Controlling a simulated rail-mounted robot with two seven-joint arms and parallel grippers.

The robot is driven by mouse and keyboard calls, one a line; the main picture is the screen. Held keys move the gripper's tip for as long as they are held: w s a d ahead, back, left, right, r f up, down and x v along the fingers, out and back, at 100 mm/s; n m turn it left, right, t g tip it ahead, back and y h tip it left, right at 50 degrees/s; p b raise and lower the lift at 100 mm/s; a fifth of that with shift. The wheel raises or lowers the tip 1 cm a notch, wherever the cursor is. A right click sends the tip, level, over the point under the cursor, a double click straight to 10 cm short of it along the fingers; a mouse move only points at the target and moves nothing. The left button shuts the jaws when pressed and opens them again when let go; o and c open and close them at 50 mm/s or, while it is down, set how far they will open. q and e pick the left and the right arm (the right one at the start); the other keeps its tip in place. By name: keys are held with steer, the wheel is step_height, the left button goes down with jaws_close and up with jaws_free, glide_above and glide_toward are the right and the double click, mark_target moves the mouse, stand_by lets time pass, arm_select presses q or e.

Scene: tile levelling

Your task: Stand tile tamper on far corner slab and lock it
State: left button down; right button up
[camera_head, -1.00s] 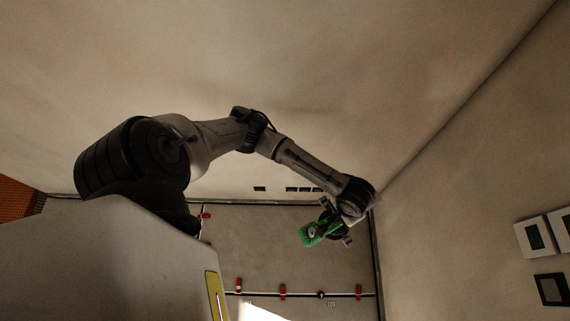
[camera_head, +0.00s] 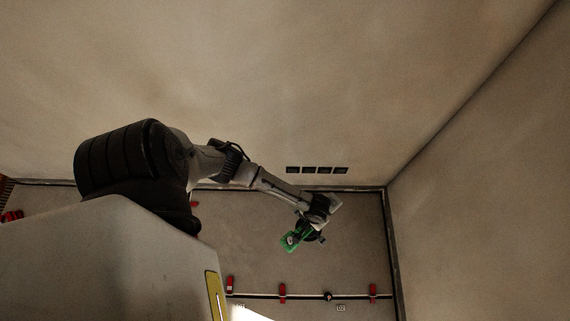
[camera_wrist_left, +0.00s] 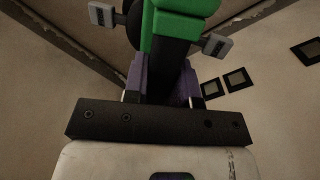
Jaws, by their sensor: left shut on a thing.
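The green and black tile tamper (camera_head: 289,241) is over the grey far corner slab (camera_head: 358,252) in the head view. I cannot tell whether it touches the slab. My left gripper (camera_head: 310,222) is shut on the tamper. In the left wrist view, the purple fingers of the left gripper (camera_wrist_left: 158,82) are on either side of the tamper's dark part. The tamper's green body (camera_wrist_left: 180,32) rises above it, with grey pads (camera_wrist_left: 216,45) at both sides. The tamper's underside is hidden. My right gripper is in neither view.
Red clips (camera_head: 282,293) stand along the joint at the slab's near edge. Walls close the slab at the back and right. Dark wall plates (camera_head: 318,170) are low on the back wall. A bright patch (camera_head: 252,314) lies at the bottom.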

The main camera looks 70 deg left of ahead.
arm_select(q)
steer(key=s+a+f+b, duration=0.1)
steer(key=s+f+b, duration=0.2)
steer(key=f+b, duration=0.3)
steer(key=s+a+f+b, duration=0.1)
steer(key=s+f+b, duration=0.2)
steer(key=f+b, duration=0.4)
steer(key=s+a+f+b, duration=0.1)
steer(key=s+f+b, duration=0.2)
steer(key=f+b, duration=0.4)
steer(key=shift+f, duration=4.8)
steer(key=shift+s+a, duration=0.1)
steer(key=shift+f, duration=0.35)
steer(key=shift+f, duration=0.45)
